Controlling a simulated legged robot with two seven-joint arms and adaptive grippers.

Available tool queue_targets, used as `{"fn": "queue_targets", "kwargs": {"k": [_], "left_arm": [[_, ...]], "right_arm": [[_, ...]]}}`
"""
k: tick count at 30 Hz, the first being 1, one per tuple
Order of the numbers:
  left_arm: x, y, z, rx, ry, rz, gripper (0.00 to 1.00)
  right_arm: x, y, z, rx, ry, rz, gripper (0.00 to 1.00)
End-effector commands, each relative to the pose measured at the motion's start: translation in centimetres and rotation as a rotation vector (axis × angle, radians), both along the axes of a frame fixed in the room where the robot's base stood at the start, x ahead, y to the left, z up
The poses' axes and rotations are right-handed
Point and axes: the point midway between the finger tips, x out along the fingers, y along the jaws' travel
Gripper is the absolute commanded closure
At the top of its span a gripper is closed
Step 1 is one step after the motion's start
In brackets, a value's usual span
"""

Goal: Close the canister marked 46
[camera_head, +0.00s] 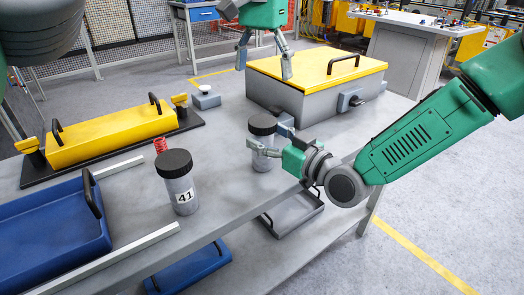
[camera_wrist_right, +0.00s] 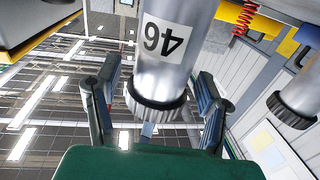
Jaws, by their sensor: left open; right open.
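The canister marked 46 (camera_wrist_right: 160,55) is a grey cylinder with a dark ridged lid (camera_wrist_right: 158,112), seen upside down in the right wrist view. In the head view the same canister (camera_head: 263,161) stands upright on the bench with its black lid (camera_head: 262,123) on top. I cannot tell how tightly the lid sits. My right gripper (camera_head: 267,141) is open, with its fingers on either side of the canister just below the lid; part of the canister is hidden behind it. My left gripper (camera_head: 264,62) is open and empty above the bench's far side, near the yellow-topped box.
A second canister marked 41 (camera_head: 184,196) with a black lid stands nearer. A grey box with a yellow lid (camera_head: 318,68) is behind. A yellow handled case (camera_head: 112,137), a blue tray (camera_head: 45,245) and a red spring (camera_head: 160,145) lie left. Bare bench surrounds the canisters.

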Motion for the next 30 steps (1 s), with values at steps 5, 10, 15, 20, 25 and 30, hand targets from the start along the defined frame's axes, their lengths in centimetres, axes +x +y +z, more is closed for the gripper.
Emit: {"fn": "queue_targets", "kwargs": {"k": [5, 10, 15, 20, 25, 30], "left_arm": [[0.0, 0.0, 0.0, 0.0, 0.0, 0.0, 0.23], [0.0, 0.0, 0.0, 0.0, 0.0, 0.0, 0.23], [0.0, 0.0, 0.0, -0.001, 0.001, 0.0, 0.23], [0.0, 0.1, 0.0, -0.001, 0.001, 0.0, 0.23], [0.0, 0.1, 0.0, -0.001, 0.0, 0.0, 0.23], [0.0, 0.1, 0.0, -0.001, 0.001, 0.0, 0.23]], "right_arm": [[-2.8, -2.8, 0.0, 0.001, 0.004, -0.001, 0.36], [-5.2, -5.2, -0.1, 0.001, 0.004, -0.002, 0.36], [-6.8, -6.8, -0.1, 0.0, 0.003, -0.001, 0.36], [-7.4, -7.2, -0.2, -0.001, 0.003, 0.0, 0.36], [-7.4, -7.2, -0.2, -0.001, 0.003, 0.0, 0.36], [-7.4, -7.2, -0.2, -0.001, 0.003, 0.0, 0.36]]}}
